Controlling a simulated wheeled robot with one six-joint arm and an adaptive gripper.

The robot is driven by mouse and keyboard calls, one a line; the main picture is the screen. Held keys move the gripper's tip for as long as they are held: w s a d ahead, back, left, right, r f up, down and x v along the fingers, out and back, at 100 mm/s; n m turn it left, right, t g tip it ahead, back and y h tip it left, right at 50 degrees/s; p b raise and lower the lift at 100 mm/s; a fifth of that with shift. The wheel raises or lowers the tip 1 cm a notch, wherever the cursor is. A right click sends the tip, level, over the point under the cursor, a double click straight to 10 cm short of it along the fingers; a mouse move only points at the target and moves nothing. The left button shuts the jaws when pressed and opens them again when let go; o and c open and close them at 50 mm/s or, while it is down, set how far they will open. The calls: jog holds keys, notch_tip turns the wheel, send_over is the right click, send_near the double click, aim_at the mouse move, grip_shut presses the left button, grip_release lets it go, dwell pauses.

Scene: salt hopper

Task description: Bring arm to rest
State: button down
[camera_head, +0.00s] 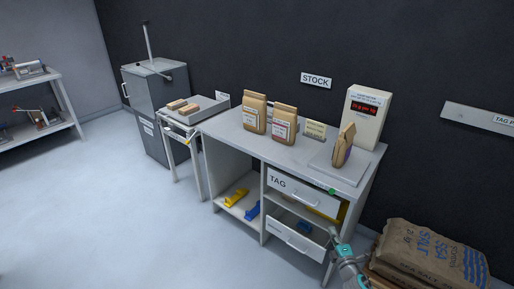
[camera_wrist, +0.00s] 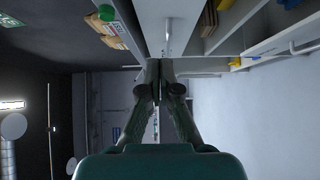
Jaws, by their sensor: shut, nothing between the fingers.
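My gripper (camera_wrist: 158,68) shows in the wrist view with its two dark fingers together and nothing between them. In the head view part of my arm (camera_head: 346,252) shows at the lower right, in front of the bench drawers and left of the salt sacks. The gripper's tips are hard to make out there. In the wrist view the fingers point toward the bench's drawers and shelves, which appear turned on their side. I cannot tell the exact gap between the fingers and the bench.
The bench (camera_head: 232,128) carries paper bags (camera_head: 255,113), a scale (camera_head: 340,165) and a display box (camera_head: 367,118). The TAG drawer (camera_head: 290,190) looks pulled out. Salt sacks (camera_head: 430,250) are stacked at lower right. Open floor (camera_head: 120,220) lies to the left.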

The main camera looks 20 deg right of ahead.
jog(key=s+a+f+m+y, duration=0.1)
jog(key=s+a+m, duration=0.7)
jog(key=s+a, duration=1.65)
jog(key=s+a+r+m+g+y, duration=0.1)
jog(key=s+a+r+m, duration=0.2)
jog(key=s+r, duration=0.7)
jog(key=s+a+r+m+g+y, duration=0.1)
jog(key=s+a+r+m, duration=0.2)
jog(key=s+r, duration=0.6)
jog(key=shift+s+r+m+g, duration=0.4)
jog(key=shift+s+m, duration=0.5)
jog(key=shift+s, duration=2.4)
jog(key=shift+a, duration=0.1)
